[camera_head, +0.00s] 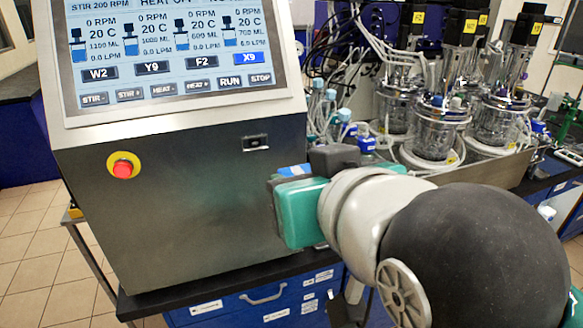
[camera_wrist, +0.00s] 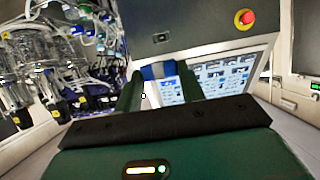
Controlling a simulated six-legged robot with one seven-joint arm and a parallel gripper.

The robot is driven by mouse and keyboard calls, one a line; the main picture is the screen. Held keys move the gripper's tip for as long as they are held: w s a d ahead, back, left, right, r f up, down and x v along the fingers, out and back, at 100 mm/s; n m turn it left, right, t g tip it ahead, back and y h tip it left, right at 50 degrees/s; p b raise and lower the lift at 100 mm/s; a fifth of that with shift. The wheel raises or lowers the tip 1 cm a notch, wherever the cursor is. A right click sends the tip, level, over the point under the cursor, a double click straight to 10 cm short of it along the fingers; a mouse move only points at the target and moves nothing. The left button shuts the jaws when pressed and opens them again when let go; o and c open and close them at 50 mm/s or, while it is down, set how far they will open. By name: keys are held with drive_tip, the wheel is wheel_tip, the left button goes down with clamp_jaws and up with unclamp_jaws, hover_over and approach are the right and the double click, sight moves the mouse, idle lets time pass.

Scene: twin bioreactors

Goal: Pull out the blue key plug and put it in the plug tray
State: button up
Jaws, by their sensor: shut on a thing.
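My gripper (camera_head: 290,182) is in front of the lower right of the steel control cabinet in the head view. In the wrist view my gripper (camera_wrist: 159,76) has its two green fingers on either side of a blue piece, which looks like the blue key plug (camera_wrist: 158,71). A bit of the blue plug (camera_head: 295,170) also shows at the gripper in the head view; the rest is hidden. A dark slot (camera_head: 255,143) on the cabinet front is up and left of the gripper, apart from it; the slot (camera_wrist: 160,38) also shows in the wrist view. I cannot make out a plug tray.
The control cabinet (camera_head: 190,200) has a screen (camera_head: 170,50) and a red stop button (camera_head: 123,168). Glass bioreactors (camera_head: 435,130) with tubes and bottles stand at the back right. The dark bench edge (camera_head: 180,297) runs below, above blue drawers (camera_head: 260,305).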

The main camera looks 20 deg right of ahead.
drive_tip(key=shift+s, duration=1.95)
